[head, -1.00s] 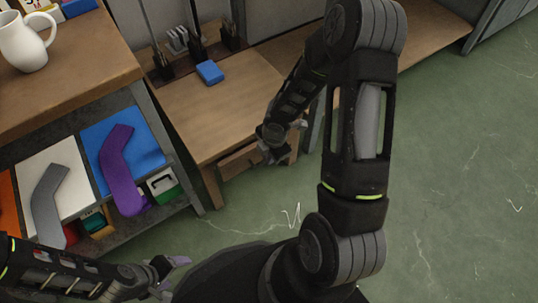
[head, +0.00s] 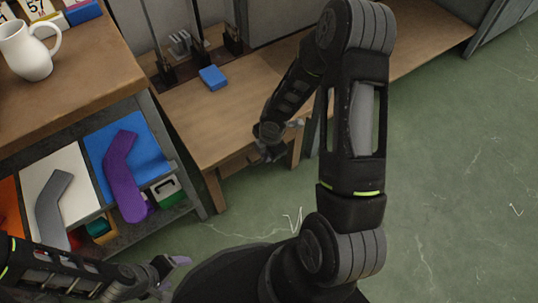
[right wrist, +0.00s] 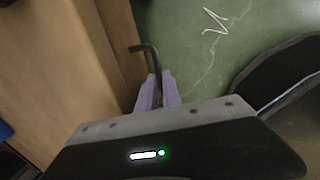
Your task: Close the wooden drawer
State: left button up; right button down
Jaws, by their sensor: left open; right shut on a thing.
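The wooden drawer (head: 236,163) sits under the top of the small wooden table (head: 235,110) in the head view, mostly in shade under the front edge. In the right wrist view, the drawer front (right wrist: 122,40) carries a dark bent handle (right wrist: 148,52). My right gripper (right wrist: 157,92) is shut on the handle, its two pale purple fingers on either side of it. In the head view my right gripper (head: 270,151) is at the table's front edge, and my arm hides part of the drawer. My left gripper (head: 174,274) is open and empty at the lower left.
A shelf unit at the left holds a white mug (head: 28,50) on top, with a grey sock shape (head: 52,205) and a purple one (head: 122,175) below. A blue block (head: 213,77) lies on the table. Green floor (head: 450,180) is open at the right.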

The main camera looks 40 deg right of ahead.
jog(key=shift+w, duration=0.45)
jog(key=c, duration=1.5)
grip_release()
jog(key=shift+r, duration=0.1)
